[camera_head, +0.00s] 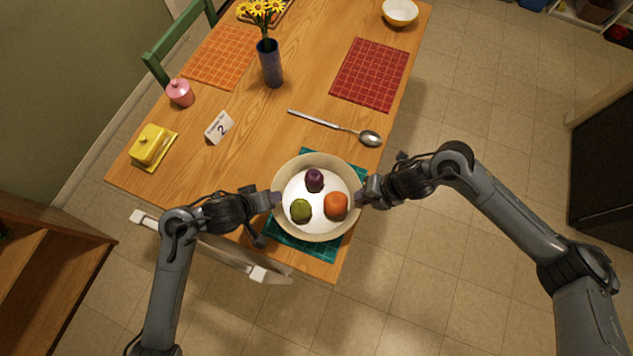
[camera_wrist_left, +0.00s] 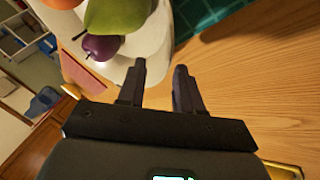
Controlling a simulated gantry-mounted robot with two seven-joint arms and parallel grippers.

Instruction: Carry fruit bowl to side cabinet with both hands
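The cream fruit bowl (camera_head: 345,231) stands on the teal placemat (camera_head: 318,268) at the table's near end. It holds a purple fruit (camera_head: 314,180), a green pear (camera_head: 300,210) and an orange (camera_head: 336,206). My left gripper (camera_head: 276,200) is at the bowl's left rim. In the left wrist view its fingers (camera_wrist_left: 160,88) are apart, with wood showing between them and the bowl's edge (camera_wrist_left: 157,45) close to the tips. My right gripper (camera_head: 361,196) is at the right rim; its finger gap is too small to make out.
A brown wooden cabinet (camera_head: 45,265) stands at the lower left. A spoon (camera_head: 335,127), number card (camera_head: 219,128), yellow butter dish (camera_head: 151,145), pink jar (camera_head: 180,92) and flower vase (camera_head: 270,65) stand or lie farther up the table. Open tiled floor (camera_head: 490,130) lies right.

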